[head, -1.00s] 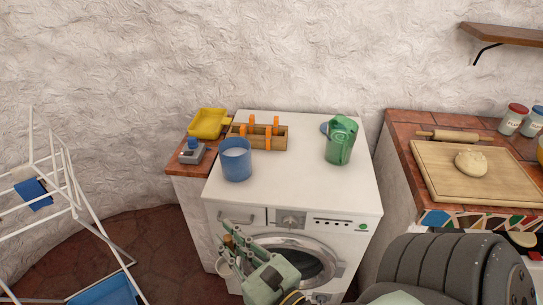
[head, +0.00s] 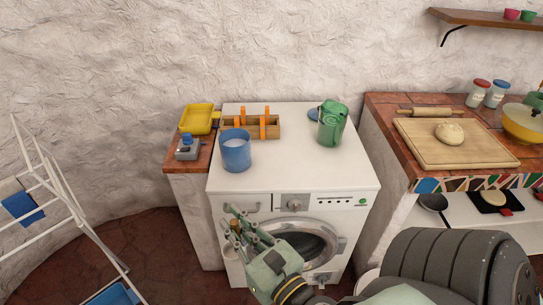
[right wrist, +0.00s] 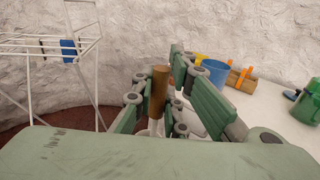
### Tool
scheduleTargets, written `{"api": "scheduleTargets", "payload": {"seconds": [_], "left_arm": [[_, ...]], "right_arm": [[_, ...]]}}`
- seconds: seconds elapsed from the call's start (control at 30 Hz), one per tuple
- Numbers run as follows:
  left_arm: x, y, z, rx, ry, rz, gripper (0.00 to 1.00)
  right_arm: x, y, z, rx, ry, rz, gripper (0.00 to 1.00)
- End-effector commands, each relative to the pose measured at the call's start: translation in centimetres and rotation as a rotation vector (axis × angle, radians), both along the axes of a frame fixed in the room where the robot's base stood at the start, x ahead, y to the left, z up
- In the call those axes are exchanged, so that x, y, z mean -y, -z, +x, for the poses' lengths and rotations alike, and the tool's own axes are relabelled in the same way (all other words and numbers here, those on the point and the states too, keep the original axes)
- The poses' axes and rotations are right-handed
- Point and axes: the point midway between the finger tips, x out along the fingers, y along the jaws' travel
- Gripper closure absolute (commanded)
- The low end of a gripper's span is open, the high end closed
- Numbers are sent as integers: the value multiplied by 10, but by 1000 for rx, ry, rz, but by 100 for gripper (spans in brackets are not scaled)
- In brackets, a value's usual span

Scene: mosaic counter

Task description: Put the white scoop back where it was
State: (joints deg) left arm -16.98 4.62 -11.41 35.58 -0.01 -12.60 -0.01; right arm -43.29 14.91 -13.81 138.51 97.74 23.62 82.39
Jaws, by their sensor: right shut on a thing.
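My right gripper (head: 245,228) is in front of the washing machine, below its top edge. It is shut on the brown handle of the white scoop (right wrist: 158,92). In the right wrist view the handle stands nearly upright between the fingers, with a pale part below it; the fingers hide much of the scoop. A blue tub (head: 237,153) holding white powder stands on the washing machine (head: 290,175), at its left side. The tub also shows in the right wrist view (right wrist: 214,70). My left gripper is not in view.
A wooden box with orange pegs (head: 264,128) stands behind the tub, a green jug (head: 332,125) to its right. A yellow tray (head: 198,118) and a grey item (head: 187,149) are at left. The machine top's front middle is clear. A drying rack (head: 60,190) stands left.

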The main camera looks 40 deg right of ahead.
Motion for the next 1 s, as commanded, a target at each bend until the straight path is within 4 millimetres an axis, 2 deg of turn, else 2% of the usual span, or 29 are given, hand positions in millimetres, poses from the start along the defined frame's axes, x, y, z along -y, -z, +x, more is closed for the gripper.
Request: {"api": "scheduleTargets", "payload": {"seconds": [0.27, 0.47, 0.57, 0.8, 0.9, 1.0], "left_arm": [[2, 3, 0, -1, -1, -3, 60], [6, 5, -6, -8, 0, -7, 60], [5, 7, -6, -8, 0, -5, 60], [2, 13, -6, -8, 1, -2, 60], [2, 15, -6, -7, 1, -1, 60], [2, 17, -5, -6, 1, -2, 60]], "right_arm": [[42, -4, 26, 9, 108, -5, 100], [85, -10, 49, 13, 216, -8, 100], [116, -15, 63, 13, 293, -9, 100], [225, -39, 98, 12, 564, -7, 100], [267, -49, 104, 10, 667, -4, 100], [301, -56, 107, 7, 748, -2, 100]]}}
